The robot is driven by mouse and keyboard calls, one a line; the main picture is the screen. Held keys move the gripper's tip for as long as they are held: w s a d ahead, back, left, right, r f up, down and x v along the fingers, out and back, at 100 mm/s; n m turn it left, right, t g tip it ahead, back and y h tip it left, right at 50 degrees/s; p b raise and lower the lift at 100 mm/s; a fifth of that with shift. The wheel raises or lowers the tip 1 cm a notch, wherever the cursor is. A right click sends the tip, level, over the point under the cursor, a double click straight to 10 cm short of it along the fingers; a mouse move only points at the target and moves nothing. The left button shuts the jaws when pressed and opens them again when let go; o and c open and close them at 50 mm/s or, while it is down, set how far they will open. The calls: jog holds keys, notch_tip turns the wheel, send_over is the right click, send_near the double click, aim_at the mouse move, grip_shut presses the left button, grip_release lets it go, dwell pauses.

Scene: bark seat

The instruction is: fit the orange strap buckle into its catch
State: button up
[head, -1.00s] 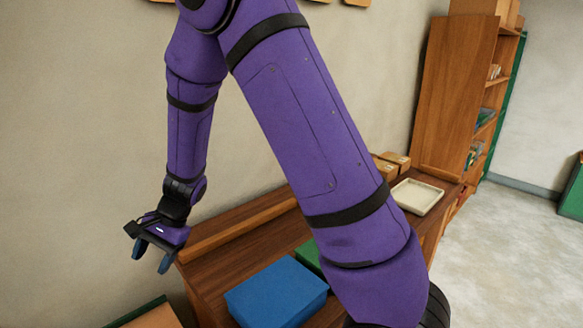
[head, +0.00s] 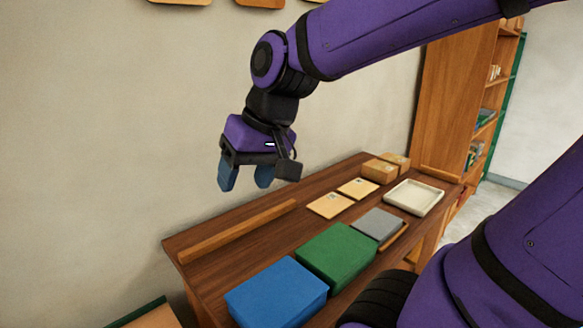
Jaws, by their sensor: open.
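My gripper (head: 245,178) hangs in the air in front of the wall, above the back left part of the wooden bench (head: 222,256). Its two blue fingers point down and stand apart, with nothing between them. No orange strap, buckle or catch can be made out in the head view. My arm links cover the upper right and lower right of the picture, so part of the bench's right side is hidden.
On the bench are a blue box (head: 277,291), a green box (head: 338,254), a grey block (head: 379,223), tan cards (head: 330,206), small cardboard boxes (head: 380,171) and a cream tray (head: 414,197). A wooden strip (head: 238,231) lies along the back. A bookshelf (head: 456,95) stands behind, right.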

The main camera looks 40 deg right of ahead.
jog(key=s+d+r+n+t+h, duration=0.1)
jog(key=s+d+r+h, duration=0.1)
jog(key=s+d, duration=0.2)
jog(key=shift+s+t+h, duration=0.3)
jog(key=shift+s, duration=0.85)
jog(key=shift+a, duration=0.1)
